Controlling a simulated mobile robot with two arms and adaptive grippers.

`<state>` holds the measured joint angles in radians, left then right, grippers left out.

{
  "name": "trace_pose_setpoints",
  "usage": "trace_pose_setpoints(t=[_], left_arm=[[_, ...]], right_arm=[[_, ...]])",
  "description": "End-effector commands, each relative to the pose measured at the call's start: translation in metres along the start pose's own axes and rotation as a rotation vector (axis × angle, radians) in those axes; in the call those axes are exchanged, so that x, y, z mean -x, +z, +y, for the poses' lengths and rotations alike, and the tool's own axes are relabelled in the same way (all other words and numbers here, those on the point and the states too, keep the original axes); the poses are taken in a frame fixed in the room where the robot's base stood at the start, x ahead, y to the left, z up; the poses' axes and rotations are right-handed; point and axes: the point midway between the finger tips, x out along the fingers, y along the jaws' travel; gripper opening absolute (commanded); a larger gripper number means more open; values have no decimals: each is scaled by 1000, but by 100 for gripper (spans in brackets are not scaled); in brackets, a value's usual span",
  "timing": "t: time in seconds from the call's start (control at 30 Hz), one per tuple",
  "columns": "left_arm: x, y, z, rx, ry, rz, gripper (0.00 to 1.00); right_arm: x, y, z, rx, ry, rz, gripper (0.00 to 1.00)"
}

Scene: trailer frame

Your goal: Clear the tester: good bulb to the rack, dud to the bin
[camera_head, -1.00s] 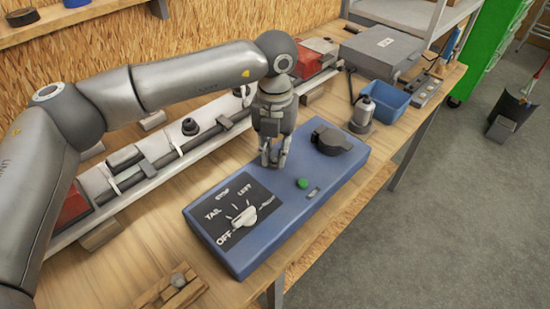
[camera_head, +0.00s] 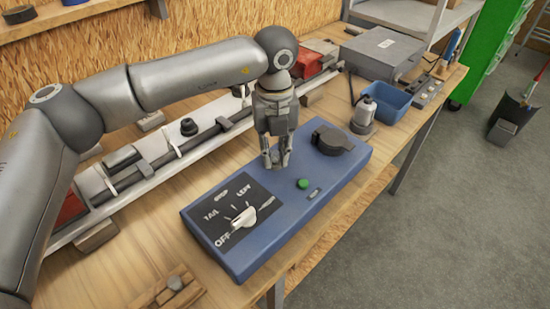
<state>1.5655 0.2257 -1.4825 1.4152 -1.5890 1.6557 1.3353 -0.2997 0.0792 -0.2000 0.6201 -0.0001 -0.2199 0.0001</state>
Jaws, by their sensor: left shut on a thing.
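The blue tester (camera_head: 325,199) lies on the bench. It has a white dial knob (camera_head: 243,218), a green round button or lamp (camera_head: 303,184) and a black round cap (camera_head: 333,139). My left gripper (camera_head: 275,162) points down over the tester's far left part, fingers close together. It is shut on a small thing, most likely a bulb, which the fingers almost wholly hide. I cannot tell whether that thing still sits in a socket. A small wooden rack (camera_head: 160,300) at the bottom left holds a greyish bulb-like thing (camera_head: 176,283). A blue open bin (camera_head: 388,98) stands at the back right.
A long light bar (camera_head: 130,188) with dark parts runs behind the tester. A soldering-iron-like tool (camera_head: 364,112) stands beside the bin, and a grey case (camera_head: 382,52) is behind it. The bench's front edge is close to the tester.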

Motion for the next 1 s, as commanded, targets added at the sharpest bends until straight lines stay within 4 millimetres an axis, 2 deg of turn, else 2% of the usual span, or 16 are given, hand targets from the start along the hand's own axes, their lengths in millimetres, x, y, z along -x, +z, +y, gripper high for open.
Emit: trace_pose_setpoints(t=[0.47, 1.0], left_arm=[[1, 0, 0, 11, 0, 0, 8], [21, 0, 0, 10, 1, -1, 8]], right_arm=[[0, 1, 2, 1, 2, -1, 63], [10, 0, 2, 1, 2, -1, 63]])
